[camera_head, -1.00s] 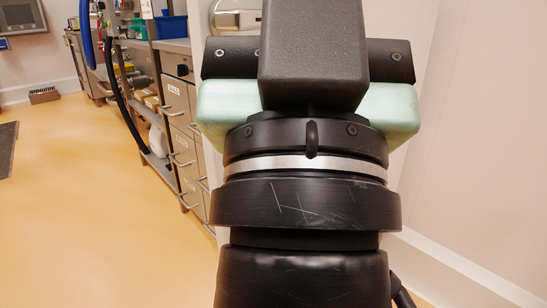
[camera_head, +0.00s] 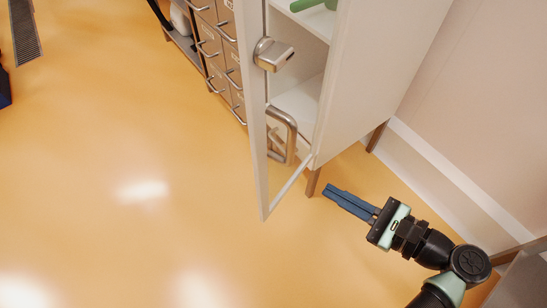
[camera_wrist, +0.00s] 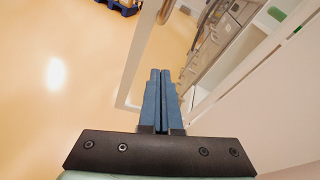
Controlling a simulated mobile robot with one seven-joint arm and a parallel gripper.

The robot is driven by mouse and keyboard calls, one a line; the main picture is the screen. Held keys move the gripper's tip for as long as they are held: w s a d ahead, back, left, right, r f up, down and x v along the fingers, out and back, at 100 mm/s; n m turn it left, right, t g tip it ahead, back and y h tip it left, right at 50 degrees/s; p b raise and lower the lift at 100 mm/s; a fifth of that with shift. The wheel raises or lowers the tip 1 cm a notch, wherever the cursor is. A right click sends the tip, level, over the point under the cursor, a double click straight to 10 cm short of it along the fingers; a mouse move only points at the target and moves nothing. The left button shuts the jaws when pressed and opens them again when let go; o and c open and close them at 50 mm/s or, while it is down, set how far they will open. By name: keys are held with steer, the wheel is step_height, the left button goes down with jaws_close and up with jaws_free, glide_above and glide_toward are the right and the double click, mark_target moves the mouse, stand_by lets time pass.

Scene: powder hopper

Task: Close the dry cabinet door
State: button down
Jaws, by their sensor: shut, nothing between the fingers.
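The dry cabinet (camera_head: 375,70) is white and stands at the upper middle of the head view, with its shelves showing. Its glass door (camera_head: 257,140) stands open, swung out to the left of the body. The door carries a metal latch (camera_head: 273,54) and a metal loop handle (camera_head: 283,135). The door frame also shows in the wrist view (camera_wrist: 139,68). My gripper (camera_head: 327,191) is shut and empty, low and to the right of the door's bottom edge, apart from it. Its blue fingers lie together in the wrist view (camera_wrist: 160,72).
A grey drawer unit (camera_head: 213,50) stands behind the door. A green item (camera_head: 312,4) sits inside the cabinet. The wall (camera_head: 480,110) is close on the right. Open orange floor (camera_head: 130,140) lies to the left.

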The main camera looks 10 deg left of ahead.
mark_target(259, 171)
steer(key=s+m+y, duration=0.3)
steer(key=s, duration=0.2)
steer(key=x, duration=0.4)
steer(key=b+x, duration=0.1)
steer(key=x, duration=0.3)
steer(key=b+x, duration=0.1)
steer(key=x, duration=0.3)
steer(key=shift+a+r, duration=0.3)
steer(key=shift+a, duration=0.05)
steer(key=shift+w+a, duration=0.35)
steer(key=shift+a, duration=0.1)
steer(key=shift+r, duration=0.1)
